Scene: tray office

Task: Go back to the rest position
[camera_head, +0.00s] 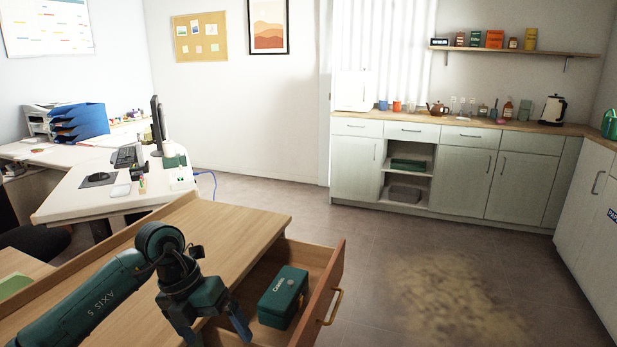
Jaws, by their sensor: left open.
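My left gripper (214,330) is open, pointing down near the front edge of the wooden desk (190,235), by the near end of an open drawer. A green metal box (283,297) lies inside the open drawer (322,290), to the right of the gripper and apart from it. The lower end of the gripper is close to the bottom edge of the picture. My right gripper is not in view.
A white desk (75,205) with a monitor, keyboard and blue trays stands at the left. A kitchen counter (500,123) with cabinets runs along the back.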

